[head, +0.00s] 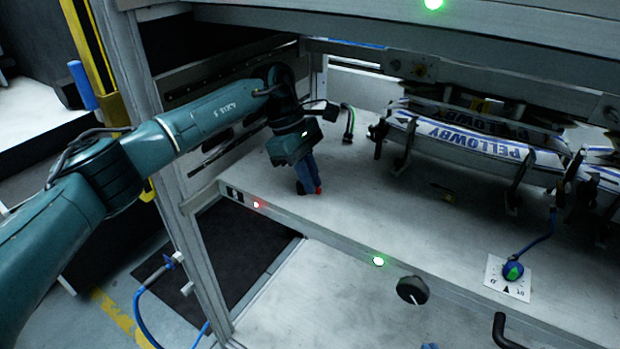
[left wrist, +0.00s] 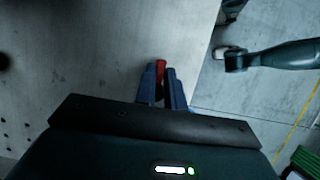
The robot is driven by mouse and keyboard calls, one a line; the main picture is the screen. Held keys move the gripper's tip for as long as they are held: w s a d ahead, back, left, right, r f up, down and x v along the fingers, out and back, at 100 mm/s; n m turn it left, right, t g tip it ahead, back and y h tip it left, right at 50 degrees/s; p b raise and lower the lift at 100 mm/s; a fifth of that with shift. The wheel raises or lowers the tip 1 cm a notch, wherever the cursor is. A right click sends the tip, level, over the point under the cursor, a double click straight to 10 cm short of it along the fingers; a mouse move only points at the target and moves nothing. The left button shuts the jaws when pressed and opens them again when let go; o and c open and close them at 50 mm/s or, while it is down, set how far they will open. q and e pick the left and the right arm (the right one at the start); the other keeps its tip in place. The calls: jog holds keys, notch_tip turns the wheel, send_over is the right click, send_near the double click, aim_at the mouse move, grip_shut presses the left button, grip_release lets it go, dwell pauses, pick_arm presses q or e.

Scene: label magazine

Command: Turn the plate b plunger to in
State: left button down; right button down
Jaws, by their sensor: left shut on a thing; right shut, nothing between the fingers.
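My left gripper (head: 308,188) points down at the left part of the light grey shelf, its blue fingers shut on a small red piece (head: 319,190). The red piece also shows between the fingertips in the left wrist view (left wrist: 161,68). The fingers hide most of it, and I cannot tell whether it is the plate b plunger. Of my right gripper (head: 430,346), only a bluish tip shows at the bottom edge.
White and blue PELLOWBY packs (head: 462,137) lie in dark holders at the back right. The shelf's middle (head: 390,205) is clear.

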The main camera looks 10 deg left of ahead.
dwell(0.3)
pick_arm(q)
jog(key=c, duration=1.5)
grip_release()
